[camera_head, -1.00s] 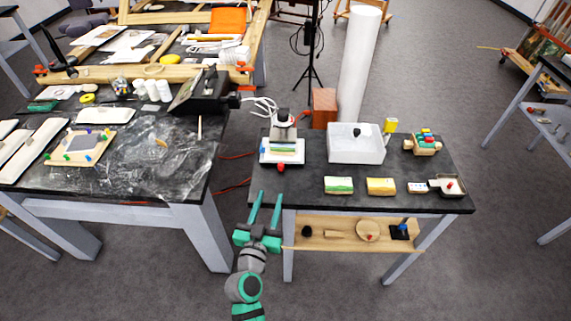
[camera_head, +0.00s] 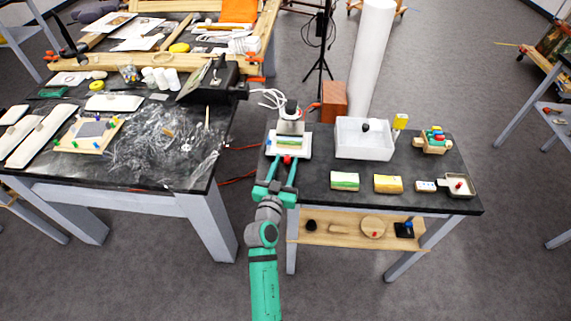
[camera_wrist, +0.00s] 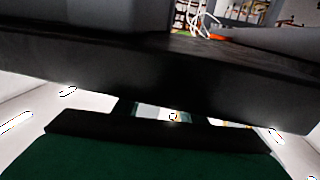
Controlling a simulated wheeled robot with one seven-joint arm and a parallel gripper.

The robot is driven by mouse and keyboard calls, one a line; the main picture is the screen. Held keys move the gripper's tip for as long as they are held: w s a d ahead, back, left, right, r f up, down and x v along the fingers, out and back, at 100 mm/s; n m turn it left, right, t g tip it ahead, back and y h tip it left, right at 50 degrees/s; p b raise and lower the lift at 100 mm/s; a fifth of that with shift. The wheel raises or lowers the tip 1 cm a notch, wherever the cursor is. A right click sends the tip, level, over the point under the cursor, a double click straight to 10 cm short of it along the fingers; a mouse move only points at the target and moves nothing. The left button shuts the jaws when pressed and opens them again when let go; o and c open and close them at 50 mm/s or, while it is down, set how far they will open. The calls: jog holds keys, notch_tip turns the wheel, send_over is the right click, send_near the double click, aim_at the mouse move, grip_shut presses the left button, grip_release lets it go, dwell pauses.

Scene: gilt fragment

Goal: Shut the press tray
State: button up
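The press (camera_head: 291,127) stands at the back left of the small black table. Its white press tray (camera_head: 303,150) sticks out toward the front, with a green and pale layered piece lying on it. A red knob (camera_head: 287,159) is at the tray's front. My gripper (camera_head: 283,166) is open, its two teal fingers apart at the tray's front edge, one on each side of the red knob. I cannot tell whether they touch the tray. The wrist view is mostly filled by a dark bar and a dark green surface up close, so the knob is not clear there.
A white basin (camera_head: 363,153) stands right of the press. A green-topped block (camera_head: 344,181) and a yellow block (camera_head: 388,184) lie near the front edge. A larger cluttered table (camera_head: 150,185) is to the left, across a gap with red cables.

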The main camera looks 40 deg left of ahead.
aim_at(286, 156)
jog(key=shift+w, duration=0.1)
grip_shut()
jog(key=shift+a+x, duration=0.15)
jog(key=shift+x, duration=0.7)
jog(key=shift+a+x, duration=0.15)
jog(key=shift+x, duration=0.75)
grip_release()
jog(key=shift+a, duration=0.1)
jog(key=shift+s, duration=0.2)
jog(key=v, duration=1)
jog(key=shift+s+d, duration=0.2)
jog(key=shift+s, duration=0.1)
jog(key=shift+s, duration=0.1)
